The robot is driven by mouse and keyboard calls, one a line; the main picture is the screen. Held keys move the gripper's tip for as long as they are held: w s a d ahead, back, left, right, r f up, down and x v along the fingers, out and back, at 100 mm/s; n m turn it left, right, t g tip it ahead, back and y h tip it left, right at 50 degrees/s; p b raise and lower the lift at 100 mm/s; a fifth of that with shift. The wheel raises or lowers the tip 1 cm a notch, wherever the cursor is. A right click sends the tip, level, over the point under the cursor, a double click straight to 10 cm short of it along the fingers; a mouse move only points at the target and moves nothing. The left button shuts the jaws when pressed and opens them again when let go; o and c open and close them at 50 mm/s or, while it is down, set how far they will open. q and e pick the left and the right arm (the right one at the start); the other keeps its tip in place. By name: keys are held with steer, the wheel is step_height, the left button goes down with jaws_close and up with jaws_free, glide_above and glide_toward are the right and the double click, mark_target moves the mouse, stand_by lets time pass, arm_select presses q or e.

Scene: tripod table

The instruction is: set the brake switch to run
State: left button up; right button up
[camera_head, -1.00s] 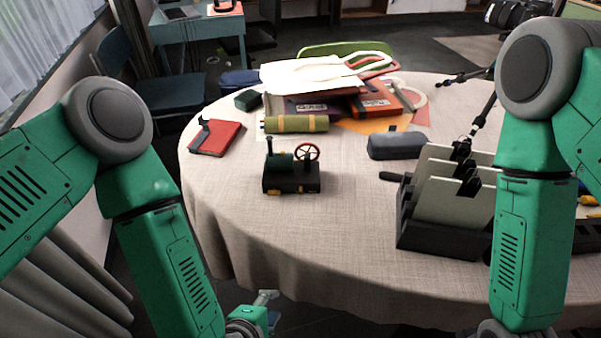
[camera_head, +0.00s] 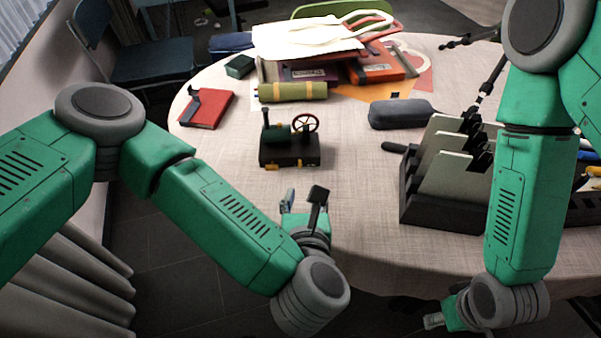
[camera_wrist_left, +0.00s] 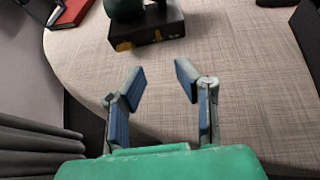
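A small model steam engine with a green boiler, a red flywheel and a dark base (camera_head: 290,152) stands upright on the round table near its left front. Its base also shows at the top of the left wrist view (camera_wrist_left: 148,28). Small yellow-orange parts sit low on the base front; I cannot tell which is the brake switch or how it is set. My left gripper (camera_head: 303,200) is in front of the engine at the table's front edge, apart from it. Its blue-padded fingers (camera_wrist_left: 160,80) are spread and empty. My right gripper (camera_head: 440,318) is low at the bottom right, mostly hidden.
A black rack with grey panels (camera_head: 425,205) stands right of the engine. A dark grey case (camera_head: 400,113), a green roll (camera_head: 292,92), a red notebook (camera_head: 207,108) and a pile of books and bags (camera_head: 335,60) lie behind. The cloth between left gripper and engine is clear.

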mark_target(300, 165)
arm_select(q)
steer(key=shift+w+a+f+b, duration=0.2)
steer(key=shift+w+f+b, duration=0.25)
steer(key=shift+b, duration=0.1)
steer(key=x, duration=1)
steer(key=shift+w+r+b, duration=0.2)
steer(key=shift+w+b, duration=0.2)
steer(key=shift+w, duration=0.05)
arm_select(e)
step_height(300, 165, down, 3)
steer(key=shift+r, duration=0.1)
